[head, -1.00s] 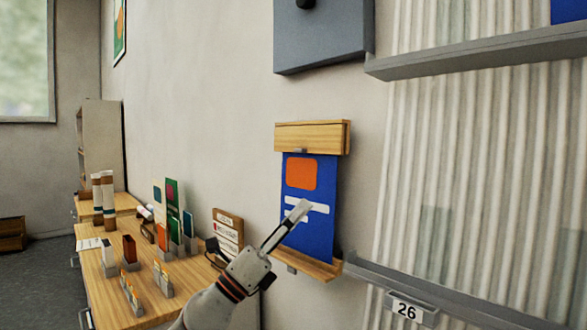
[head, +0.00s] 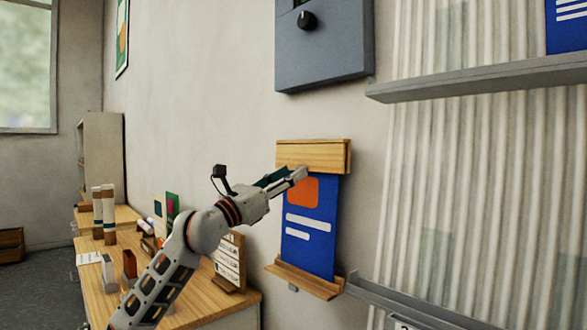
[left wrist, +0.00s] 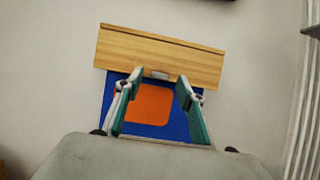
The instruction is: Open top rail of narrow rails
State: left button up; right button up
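The narrow rails are two wooden bars on the wall with a blue poster (head: 310,240) between them. The top rail (head: 315,155) is light wood; in the left wrist view it (left wrist: 160,55) has a small metal clip (left wrist: 157,74) at its lower edge. The bottom rail (head: 305,280) holds the poster's lower end. My left gripper (head: 298,174) is just below the top rail, in front of the poster. In the left wrist view its fingers (left wrist: 158,88) are spread, one on each side of the clip, with nothing between them. My right gripper is not in view.
A grey wall box (head: 325,50) hangs above the rails. Grey shelves (head: 480,75) and a ribbed panel (head: 480,180) are to the right. A wooden table (head: 195,300) with cards and holders stands at lower left.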

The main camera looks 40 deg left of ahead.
aim_at(303, 158)
pick_arm(q)
jog(key=shift+x, duration=0.9)
jog(key=shift+w+r+p, duration=0.1)
jog(key=shift+w+p, duration=0.2)
jog(key=shift+w, duration=0.05)
jog(key=shift+c, duration=0.4)
